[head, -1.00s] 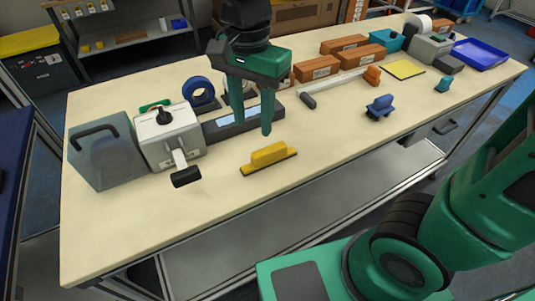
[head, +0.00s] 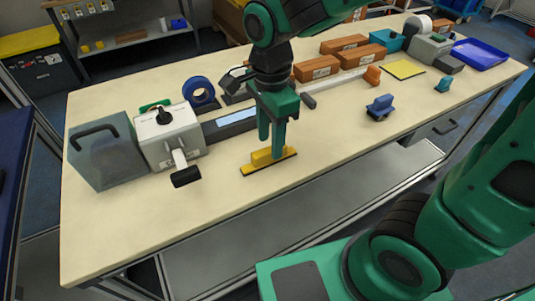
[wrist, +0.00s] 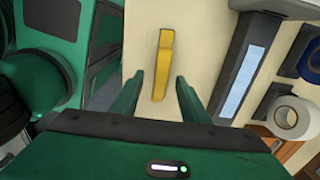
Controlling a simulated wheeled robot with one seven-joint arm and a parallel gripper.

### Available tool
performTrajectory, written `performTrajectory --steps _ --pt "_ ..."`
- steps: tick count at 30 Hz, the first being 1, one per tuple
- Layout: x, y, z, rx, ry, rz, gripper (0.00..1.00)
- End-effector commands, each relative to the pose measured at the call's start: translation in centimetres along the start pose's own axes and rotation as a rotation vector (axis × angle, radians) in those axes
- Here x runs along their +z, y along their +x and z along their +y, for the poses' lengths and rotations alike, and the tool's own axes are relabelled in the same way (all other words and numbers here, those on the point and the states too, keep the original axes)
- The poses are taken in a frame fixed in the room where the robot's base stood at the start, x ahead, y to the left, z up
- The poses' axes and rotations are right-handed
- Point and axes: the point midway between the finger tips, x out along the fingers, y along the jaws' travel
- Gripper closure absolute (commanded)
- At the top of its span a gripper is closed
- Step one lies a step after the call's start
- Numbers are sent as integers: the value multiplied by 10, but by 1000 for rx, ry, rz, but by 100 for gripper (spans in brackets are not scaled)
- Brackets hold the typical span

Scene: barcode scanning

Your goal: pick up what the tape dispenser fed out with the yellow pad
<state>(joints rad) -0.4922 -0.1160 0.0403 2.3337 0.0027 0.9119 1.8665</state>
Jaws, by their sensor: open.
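A yellow pad with a raised block-shaped grip and a dark underside (head: 286,156) lies on the table near the front edge. It also shows in the wrist view (wrist: 163,55), ahead of my fingers and in line with the gap between them. My gripper (head: 272,146) is open, pointing down just above the pad; its fingers look apart from it. A grey machine with a white roll on top (head: 428,48) stands at the far right end and may be the tape dispenser. A fed-out piece cannot be made out.
A blue tape roll (head: 199,90) stands behind. Brown boxes (head: 345,44), a blue-handled tool (head: 380,106) and a yellow sheet (head: 404,69) lie right. The front left tabletop is clear.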

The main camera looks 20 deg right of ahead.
Motion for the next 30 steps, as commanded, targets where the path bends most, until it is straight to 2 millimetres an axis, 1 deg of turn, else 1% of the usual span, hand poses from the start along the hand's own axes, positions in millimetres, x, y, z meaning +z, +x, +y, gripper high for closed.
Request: performTrajectory --steps 3,6,9,12,18,19,20,21,23,24,30 --pt "0 18 -2 5 -1 2 59" --pt "-1 32 -3 5 -1 2 59" --pt "-1 41 -3 3 -1 1 59" --pt "-1 45 -4 1 -1 1 59" --pt "-1 46 -4 0 -1 0 59" --pt "-1 46 -4 0 -1 0 64" --pt "-1 46 -4 0 -1 0 71" --pt "-1 46 -4 0 -1 0 81" --pt "-1 46 -4 0 -1 0 95" --pt "-1 45 -4 0 -1 0 100" --pt "0 45 -4 0 -1 0 100"
